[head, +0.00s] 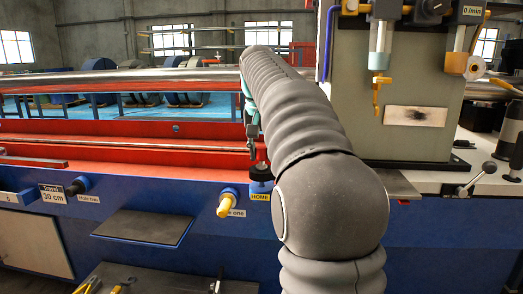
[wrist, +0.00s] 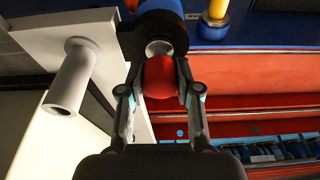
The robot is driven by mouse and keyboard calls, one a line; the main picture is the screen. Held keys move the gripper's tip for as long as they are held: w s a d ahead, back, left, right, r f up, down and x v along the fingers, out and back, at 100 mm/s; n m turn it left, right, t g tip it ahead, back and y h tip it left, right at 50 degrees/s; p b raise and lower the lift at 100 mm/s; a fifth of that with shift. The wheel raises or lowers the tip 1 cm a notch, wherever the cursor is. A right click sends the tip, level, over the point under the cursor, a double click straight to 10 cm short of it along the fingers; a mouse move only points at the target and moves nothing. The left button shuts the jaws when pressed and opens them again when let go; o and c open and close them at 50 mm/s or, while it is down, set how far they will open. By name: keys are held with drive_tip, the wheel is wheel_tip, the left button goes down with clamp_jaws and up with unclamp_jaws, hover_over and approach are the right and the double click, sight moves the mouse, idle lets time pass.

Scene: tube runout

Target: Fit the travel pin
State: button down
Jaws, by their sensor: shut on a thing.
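My gripper (wrist: 160,92) is shut on a red ball knob (wrist: 160,77) in the wrist view, one finger on each side. The knob sits at the end of a pale metal stem at a black collar (wrist: 178,33). In the head view my arm hides most of my gripper (head: 252,132), which points down above a black fitting (head: 262,172) with a HOME label. A yellow-handled pin (head: 228,204) sits in the blue front panel left of it. A black knob (head: 77,187) sits beside the "Travel 30 cm" label (head: 52,192). Which is the travel pin, I cannot tell.
A dark shelf (head: 145,227) juts from the blue panel. A lower tray (head: 160,280) holds tools. A grey column (head: 400,90) with gauges stands right of my arm. The red trough (head: 120,150) runs left. In the wrist view a grey cylinder handle (wrist: 75,78) is left of my fingers.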

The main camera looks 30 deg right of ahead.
drive_tip(key=c, duration=0.7)
unclamp_jaws()
drive_tip(key=shift+v, duration=6)
drive_tip(key=s+a+f+n+t+p, duration=0.2)
drive_tip(key=s+a+f+n+p, duration=0.15)
drive_tip(key=s+a+f, duration=0.6)
drive_tip(key=s+a+f+n, duration=0.1)
drive_tip(key=s+f, duration=0.4)
drive_tip(key=s+a+f+n+t+y+p, duration=0.1)
drive_tip(key=s+a+f, duration=0.1)
drive_tip(key=s+f, duration=0.3)
drive_tip(key=s+a+f+n, duration=0.1)
drive_tip(key=s+a+f, duration=0.1)
drive_tip(key=s+f, duration=0.4)
drive_tip(key=shift+s+a+f+y, duration=0.1)
drive_tip(key=shift+a+f+y, duration=0.15)
drive_tip(key=shift+f, duration=0.35)
